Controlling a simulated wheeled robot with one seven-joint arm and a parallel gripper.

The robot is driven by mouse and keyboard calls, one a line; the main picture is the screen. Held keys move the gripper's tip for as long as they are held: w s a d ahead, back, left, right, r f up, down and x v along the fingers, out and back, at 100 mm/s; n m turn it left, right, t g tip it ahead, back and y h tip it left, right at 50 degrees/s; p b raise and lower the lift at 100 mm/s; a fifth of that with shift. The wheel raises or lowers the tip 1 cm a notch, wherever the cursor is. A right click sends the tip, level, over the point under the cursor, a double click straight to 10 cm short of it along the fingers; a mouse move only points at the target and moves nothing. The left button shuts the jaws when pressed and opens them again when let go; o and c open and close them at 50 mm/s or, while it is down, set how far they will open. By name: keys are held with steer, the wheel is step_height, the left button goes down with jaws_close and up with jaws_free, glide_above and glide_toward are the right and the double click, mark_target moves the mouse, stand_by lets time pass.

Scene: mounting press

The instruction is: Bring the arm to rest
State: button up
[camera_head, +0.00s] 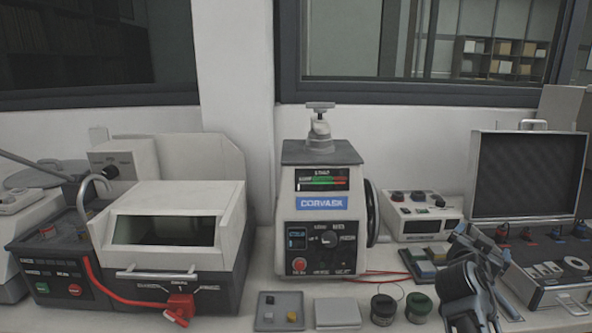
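My arm reaches in at the lower right, with my gripper (478,243) at its end, in front of the bench and close to the open case. The gripper is small and seen at an angle, so I cannot tell whether its fingers are open or shut. I see nothing clearly held in it. The mounting press (318,210), labelled CORVAEK, stands upright at the centre of the bench, well to the left of my gripper.
A cutting machine (185,225) with a red hose fills the left. A grey tray (279,318), a pale flat box (337,312) and two small jars (383,308) lie in front. A control box (421,214) and open case (527,175) stand at right.

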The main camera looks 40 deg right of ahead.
steer(key=s+a+f+n+t+y, duration=0.3)
steer(key=a+n+t, duration=0.15)
steer(key=a, duration=0.55)
steer(key=s+a+f+n+t+y, duration=0.2)
steer(key=a+f+n+t+y, duration=0.15)
steer(key=a+n, duration=0.4)
steer(key=s+a+f+n+t+y, duration=0.3)
steer(key=a+n+y, duration=0.1)
steer(key=a, duration=0.7)
steer(key=s+a+r+n+y, duration=0.1)
steer(key=s+a+r+y, duration=0.1)
steer(key=s+a, duration=0.5)
steer(key=s+a+r+n+y, duration=0.1)
steer(key=s+a+r+y, duration=0.2)
steer(key=a, duration=0.8)
steer(key=s+r, duration=0.2)
steer(key=s, duration=0.2)
steer(key=shift+s+a+n+t+y+b, duration=0.2)
steer(key=shift+s+n+t+y+b, duration=0.1)
steer(key=shift+y, duration=0.05)
steer(key=shift+f, duration=0.1)
